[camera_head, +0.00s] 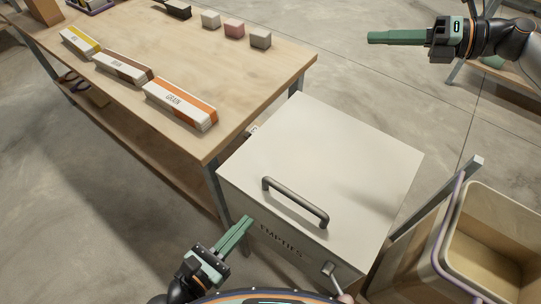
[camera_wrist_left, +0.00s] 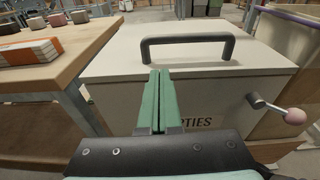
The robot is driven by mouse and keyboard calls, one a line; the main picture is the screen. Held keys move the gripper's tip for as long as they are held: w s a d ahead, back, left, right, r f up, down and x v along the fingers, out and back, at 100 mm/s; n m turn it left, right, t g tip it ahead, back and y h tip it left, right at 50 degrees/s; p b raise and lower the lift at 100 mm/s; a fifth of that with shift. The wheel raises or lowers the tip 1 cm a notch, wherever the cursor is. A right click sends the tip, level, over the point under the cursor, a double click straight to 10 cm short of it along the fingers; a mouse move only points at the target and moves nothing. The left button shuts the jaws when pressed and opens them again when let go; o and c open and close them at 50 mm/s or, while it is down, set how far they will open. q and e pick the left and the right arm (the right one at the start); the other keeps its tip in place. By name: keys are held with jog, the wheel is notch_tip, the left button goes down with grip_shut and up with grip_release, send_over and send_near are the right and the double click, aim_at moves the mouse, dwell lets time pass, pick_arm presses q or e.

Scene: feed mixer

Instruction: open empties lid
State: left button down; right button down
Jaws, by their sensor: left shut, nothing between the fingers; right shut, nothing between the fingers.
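The empties bin (camera_head: 245,208) is a pale box with "EMPTIES" on its front. Its flat lid (camera_head: 345,150) is down, with a dark bar handle (camera_head: 295,202) near the front edge. The handle also shows in the left wrist view (camera_wrist_left: 187,39). A small lever with a pink knob (camera_wrist_left: 294,116) sticks out of the bin's front at the right. My left gripper (camera_head: 248,222) is shut and empty, in front of the bin, left of the handle and apart from it. My right gripper (camera_head: 370,38) is shut and empty, far off at the upper right above the floor.
A wooden table (camera_head: 220,110) stands left of the bin, with grain boxes (camera_head: 180,104) and several small blocks (camera_head: 234,28) on it. A beige open container (camera_head: 490,250) with a purple rim stands close at the right. Floor behind the bin is clear.

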aim_at(274, 188)
pick_arm(q)
jog(key=x, duration=1)
jog(key=shift+s+d, duration=0.15)
jog(key=shift+r, duration=0.1)
jog(key=shift+r, duration=1.1)
jog(key=shift+d, duration=0.1)
pick_arm(e)
jog(key=c, duration=0.8)
grip_release()
jog(key=shift+o, duration=0.2)
jog(key=shift+d, duration=0.1)
